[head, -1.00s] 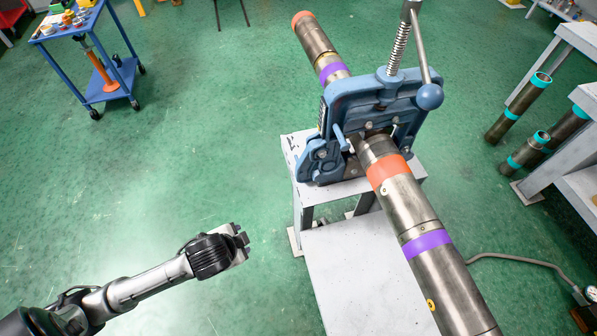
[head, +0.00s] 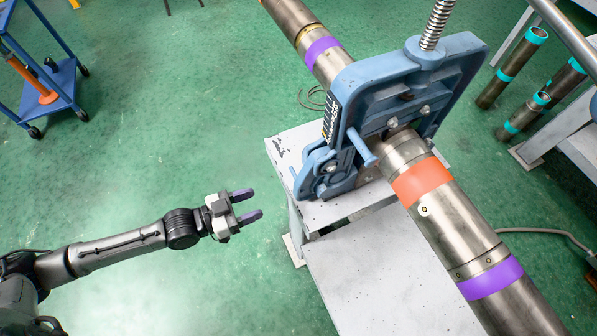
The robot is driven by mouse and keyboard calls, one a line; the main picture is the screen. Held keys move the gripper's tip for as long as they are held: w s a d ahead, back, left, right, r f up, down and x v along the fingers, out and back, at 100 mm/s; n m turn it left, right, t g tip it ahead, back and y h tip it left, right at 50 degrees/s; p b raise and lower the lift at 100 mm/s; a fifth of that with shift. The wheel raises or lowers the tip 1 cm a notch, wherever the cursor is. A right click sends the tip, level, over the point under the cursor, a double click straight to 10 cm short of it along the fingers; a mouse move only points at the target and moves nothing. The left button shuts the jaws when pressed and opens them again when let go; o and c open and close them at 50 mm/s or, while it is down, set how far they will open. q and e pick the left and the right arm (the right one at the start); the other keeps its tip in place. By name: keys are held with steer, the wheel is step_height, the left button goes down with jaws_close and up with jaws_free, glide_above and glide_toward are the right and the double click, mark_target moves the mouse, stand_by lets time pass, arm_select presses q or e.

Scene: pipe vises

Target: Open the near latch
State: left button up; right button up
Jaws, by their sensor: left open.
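The blue pipe vise (head: 440,62) stands on a pale metal stand and grips a long steel pipe (head: 455,225) with orange and purple bands. On the vise's left side is the near latch (head: 318,175), a blue hooked piece with a stubby blue handle (head: 362,148) that sticks out toward me. The latch looks closed against the vise frame. My left gripper (head: 256,204) is open and empty, with two purple-tipped fingers pointing right. It is left of the latch and apart from it. My right gripper is not in view.
The pale stand (head: 375,270) lies under the vise and pipe. A blue cart (head: 48,95) is at the upper left. Several teal-ended pipes (head: 512,68) stand by a bench at the right. Green floor between cart and vise is clear.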

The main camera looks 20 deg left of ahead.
mark_target(296, 183)
arm_select(q)
steer(key=shift+t, duration=0.5)
steer(key=x, duration=0.4)
steer(key=r+b+x, duration=0.1)
steer(key=x, duration=0.3)
steer(key=b+x, duration=0.1)
steer(key=x, duration=0.3)
steer(key=shift+w+d+r, duration=0.15)
steer(key=shift+d+r, duration=0.15)
steer(key=shift+r, duration=0.05)
steer(key=shift+w+d+b, duration=0.35)
steer(key=shift+w+d, duration=0.05)
steer(key=shift+d, duration=0.05)
steer(key=shift+c, duration=0.4)
jaws_close()
